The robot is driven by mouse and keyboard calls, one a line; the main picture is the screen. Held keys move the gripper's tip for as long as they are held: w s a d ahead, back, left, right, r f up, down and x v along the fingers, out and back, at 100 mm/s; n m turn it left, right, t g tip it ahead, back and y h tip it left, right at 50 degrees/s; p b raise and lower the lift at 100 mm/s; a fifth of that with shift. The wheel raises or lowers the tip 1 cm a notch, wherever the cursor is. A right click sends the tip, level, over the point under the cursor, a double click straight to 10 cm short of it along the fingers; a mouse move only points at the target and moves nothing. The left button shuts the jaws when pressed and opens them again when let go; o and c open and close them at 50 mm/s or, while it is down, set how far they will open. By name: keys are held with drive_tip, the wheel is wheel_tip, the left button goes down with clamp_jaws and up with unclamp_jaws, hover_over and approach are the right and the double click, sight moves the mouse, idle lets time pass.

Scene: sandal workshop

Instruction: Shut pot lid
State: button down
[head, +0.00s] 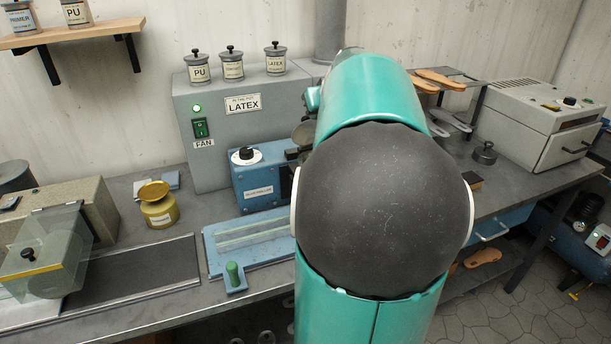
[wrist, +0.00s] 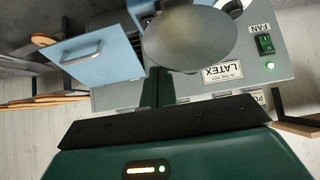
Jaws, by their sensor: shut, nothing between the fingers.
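A round grey-brown disc (wrist: 190,38), which looks like the pot lid, stands raised in the wrist view, in front of the grey fan box. In the head view, a dark rounded edge (head: 302,132) above the blue machine (head: 262,188) may be the same lid. The pot itself is hidden behind my arm in the head view, and I cannot make it out in the wrist view. My gripper (wrist: 157,88) is shut and empty, close to the disc's lower left edge in the wrist view. Whether they touch, I cannot tell.
The grey fan box (head: 220,140) carries several small labelled pots, including a LATEX pot (head: 276,63). A blue panel with a handle (wrist: 95,55) is left of the disc. A yellow pot (head: 159,212) and a blue tray (head: 248,238) with a green knob are on the bench.

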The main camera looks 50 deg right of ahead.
wheel_tip(320, 180, up, 6)
drive_tip(key=shift+f, duration=0.1)
idle(0.4)
idle(1.0)
drive_tip(key=w+a+f+n+y, duration=0.1)
drive_tip(key=w+a+f, duration=0.1)
drive_tip(key=a, duration=1.1)
drive_tip(key=w+a+f+n+y, duration=0.1)
drive_tip(key=a+f+n+y, duration=0.15)
drive_tip(key=a, duration=0.95)
drive_tip(key=s+a+f+n, duration=0.1)
drive_tip(key=s+a+f, duration=0.3)
drive_tip(key=a, duration=0.3)
drive_tip(key=s+a+f+g+y, duration=0.1)
drive_tip(key=s+a+f, duration=0.3)
drive_tip(key=a, duration=0.3)
drive_tip(key=s+a+f+n+g, duration=0.1)
drive_tip(key=s+a+f, duration=0.3)
drive_tip(key=a, duration=0.3)
drive_tip(key=shift+s+a+f+n, duration=0.15)
drive_tip(key=shift+s+f+n, duration=0.2)
drive_tip(key=shift+s, duration=0.1)
